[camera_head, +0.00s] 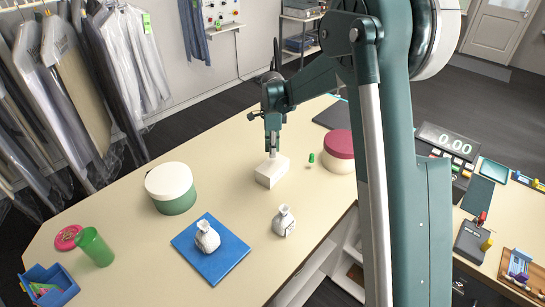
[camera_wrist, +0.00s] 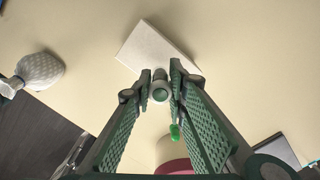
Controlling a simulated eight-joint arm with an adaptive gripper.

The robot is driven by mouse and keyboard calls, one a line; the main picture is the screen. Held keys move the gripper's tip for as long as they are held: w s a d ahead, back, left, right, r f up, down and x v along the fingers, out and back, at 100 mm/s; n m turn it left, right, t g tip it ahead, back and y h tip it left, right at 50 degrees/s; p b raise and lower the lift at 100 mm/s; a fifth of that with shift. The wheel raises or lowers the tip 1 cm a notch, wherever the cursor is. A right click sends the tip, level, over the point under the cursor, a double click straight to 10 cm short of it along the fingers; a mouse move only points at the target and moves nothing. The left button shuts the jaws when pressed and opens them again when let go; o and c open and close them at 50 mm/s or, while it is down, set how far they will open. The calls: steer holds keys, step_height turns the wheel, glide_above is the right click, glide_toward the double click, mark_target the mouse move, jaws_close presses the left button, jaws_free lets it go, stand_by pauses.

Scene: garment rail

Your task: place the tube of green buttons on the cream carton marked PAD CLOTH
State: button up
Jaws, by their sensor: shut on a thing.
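The cream carton (camera_head: 270,172) lies on the table near its middle; it also shows at the top of the wrist view (camera_wrist: 155,46). No marking on it is legible. My gripper (camera_head: 272,148) points down over the carton. In the wrist view my gripper (camera_wrist: 160,84) is shut on a small pale tube with a green end (camera_wrist: 160,93), seen nearly end-on and taken as the tube of green buttons. The tube overlaps the carton's near edge in that view. I cannot tell whether it touches the carton's top.
A small green item (camera_head: 311,157) and a round box with a crimson lid (camera_head: 339,144) stand right of the carton. A cream-lidded green round box (camera_head: 170,183) is to the left.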

steer(key=shift+f, duration=0.1)
steer(key=shift+f, duration=1.85)
steer(key=shift+f, duration=0.2)
steer(key=o, duration=0.9)
steer(key=shift+c, duration=0.2)
steer(key=shift+r, duration=0.15)
step_height(320, 180, up, 12)
steer(key=shift+r, duration=0.1)
